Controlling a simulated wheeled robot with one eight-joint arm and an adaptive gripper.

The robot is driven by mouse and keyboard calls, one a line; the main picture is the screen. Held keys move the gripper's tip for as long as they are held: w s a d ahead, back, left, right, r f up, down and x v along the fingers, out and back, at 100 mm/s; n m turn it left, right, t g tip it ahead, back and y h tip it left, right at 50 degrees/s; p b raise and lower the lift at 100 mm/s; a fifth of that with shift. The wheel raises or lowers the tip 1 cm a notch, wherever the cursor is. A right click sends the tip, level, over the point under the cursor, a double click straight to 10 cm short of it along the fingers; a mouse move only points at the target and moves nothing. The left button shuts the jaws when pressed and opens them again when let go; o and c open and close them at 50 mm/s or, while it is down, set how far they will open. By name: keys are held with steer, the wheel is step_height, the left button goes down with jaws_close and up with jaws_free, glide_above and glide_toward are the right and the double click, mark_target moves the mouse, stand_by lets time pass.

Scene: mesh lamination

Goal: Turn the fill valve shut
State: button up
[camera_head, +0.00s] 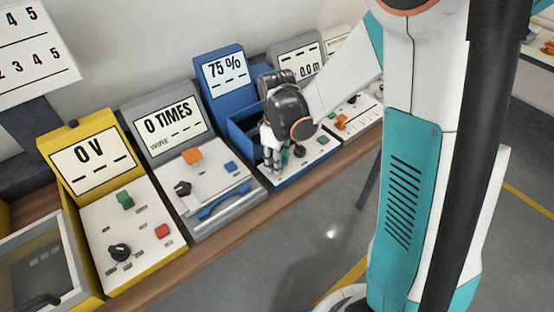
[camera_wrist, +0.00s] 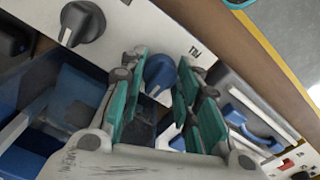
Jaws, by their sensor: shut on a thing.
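The blue station (camera_head: 222,92) shows 75 % on its display in the head view. My gripper (camera_head: 272,165) is down at the left part of that station's white front panel (camera_head: 318,158), and its arm hides part of the station. In the wrist view, my teal-padded fingers (camera_wrist: 163,72) are on either side of a round blue knob (camera_wrist: 157,76) and are shut on it. The knob has a light pointer line. A small dark marking stands on the white panel beside it, too small to read surely. The knob is hidden in the head view.
A grey station (camera_head: 165,100) reading 0 TIMES and a yellow station (camera_head: 88,150) reading 0 V stand left of the blue one. Open floor (camera_head: 300,235) lies in front.

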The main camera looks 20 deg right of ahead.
steer(key=o, duration=1.1)
step_height(320, 180, up, 12)
stand_by(0.4)
steer(key=s+r+m+t, duration=0.2)
steer(key=s, duration=0.3)
steer(key=s+r+m+t, duration=0.2)
steer(key=s+m, duration=0.1)
steer(key=s, duration=0.2)
steer(key=s+r+m+t, duration=0.2)
steer(key=s+m+t, duration=0.1)
steer(key=s, duration=0.2)
